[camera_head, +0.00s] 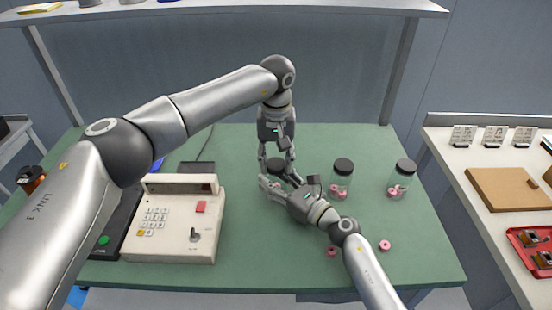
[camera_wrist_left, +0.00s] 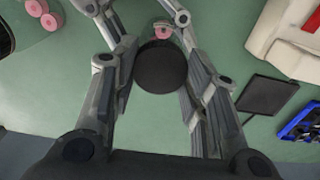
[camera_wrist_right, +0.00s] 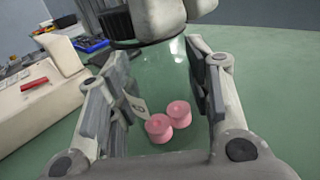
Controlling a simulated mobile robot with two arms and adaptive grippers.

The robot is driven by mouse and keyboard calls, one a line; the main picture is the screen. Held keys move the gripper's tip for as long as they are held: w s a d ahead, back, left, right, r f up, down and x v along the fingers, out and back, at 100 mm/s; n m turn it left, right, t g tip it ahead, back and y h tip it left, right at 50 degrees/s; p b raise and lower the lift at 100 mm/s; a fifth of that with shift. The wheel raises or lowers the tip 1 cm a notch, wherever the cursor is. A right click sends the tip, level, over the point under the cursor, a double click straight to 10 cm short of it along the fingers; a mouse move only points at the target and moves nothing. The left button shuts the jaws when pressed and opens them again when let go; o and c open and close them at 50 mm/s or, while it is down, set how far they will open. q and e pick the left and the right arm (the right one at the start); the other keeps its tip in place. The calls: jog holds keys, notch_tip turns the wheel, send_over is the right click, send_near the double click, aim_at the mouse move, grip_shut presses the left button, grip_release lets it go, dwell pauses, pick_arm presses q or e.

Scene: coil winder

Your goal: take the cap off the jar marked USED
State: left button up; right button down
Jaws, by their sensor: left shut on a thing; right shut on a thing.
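A clear jar (camera_wrist_right: 150,75) stands between the fingers of my right gripper (camera_wrist_right: 160,110), which is shut on its body. Two pink spools (camera_wrist_right: 168,123) and a pale label show in it; the label's writing cannot be read. The jar's black cap (camera_wrist_left: 160,67) is between the fingers of my left gripper (camera_wrist_left: 160,85), which reaches down from above and is shut on it. The cap also shows at the jar's top in the right wrist view (camera_wrist_right: 115,22). In the head view the grippers mostly hide this jar, and I cannot tell whether cap and jar are apart.
Two more black-capped jars with pink spools, a middle one (camera_head: 341,180) and a right one (camera_head: 402,180), stand on the green table (camera_head: 430,255). Loose pink spools (camera_head: 385,245) lie near my right arm. A cream keypad machine (camera_head: 175,220) stands left.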

pick_arm(q)
jog(key=shift+c, duration=0.4)
jog(key=n, duration=0.5)
jog(key=shift+n, duration=0.4)
jog(key=n, duration=0.6)
jog(key=shift+r, duration=0.1)
jog(key=n, duration=0.6)
jog(key=shift+n, duration=0.4)
jog(key=n, duration=0.6)
jog(key=shift+n, duration=0.4)
jog(key=n, duration=0.4)
jog(key=shift+n, duration=0.4)
jog(key=n, duration=0.9)
jog(key=shift+n, duration=0.4)
jog(key=n, duration=0.3)
jog(key=shift+w, duration=0.1)
jog(key=shift+r, duration=0.3)
jog(key=shift+r, duration=0.9)
